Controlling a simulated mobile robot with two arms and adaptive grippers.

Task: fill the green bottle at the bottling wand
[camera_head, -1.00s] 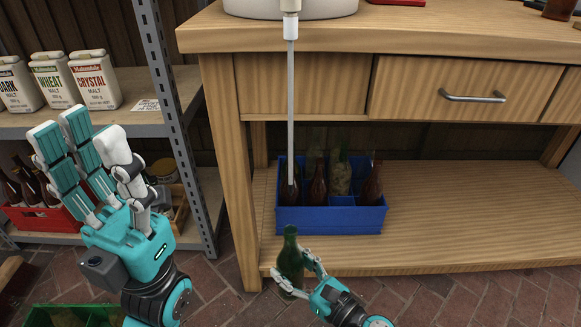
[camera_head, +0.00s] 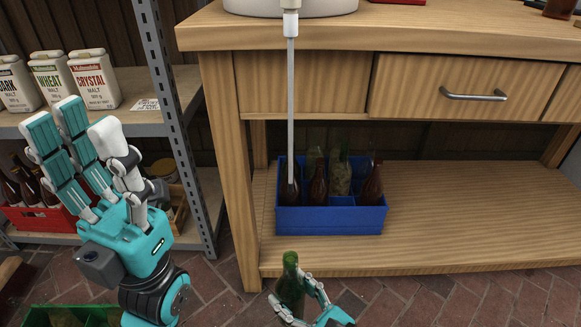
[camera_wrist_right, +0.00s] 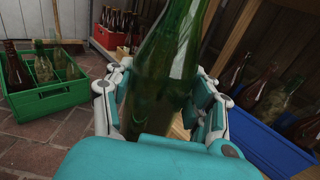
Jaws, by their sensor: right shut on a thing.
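The green bottle (camera_head: 290,285) is upright in my right gripper (camera_head: 297,303), low in front of the wooden bench. The gripper's fingers are closed around its body, as the right wrist view also shows with the bottle (camera_wrist_right: 165,70) between them. The bottling wand (camera_head: 290,100) is a thin grey tube hanging from a white fitting below the vessel (camera_head: 330,8) on the bench. In the head view the wand's lower end overlaps the blue crate. The bottle is below the wand's end in the picture, apart from it. My left gripper (camera_head: 85,135) is open and empty at the left.
A blue crate (camera_head: 330,220) with several bottles stands on the bench's low shelf. A metal rack with malt bags (camera_head: 95,80) and a red crate (camera_head: 40,219) is at the left. A green crate (camera_wrist_right: 45,100) stands on the brick floor.

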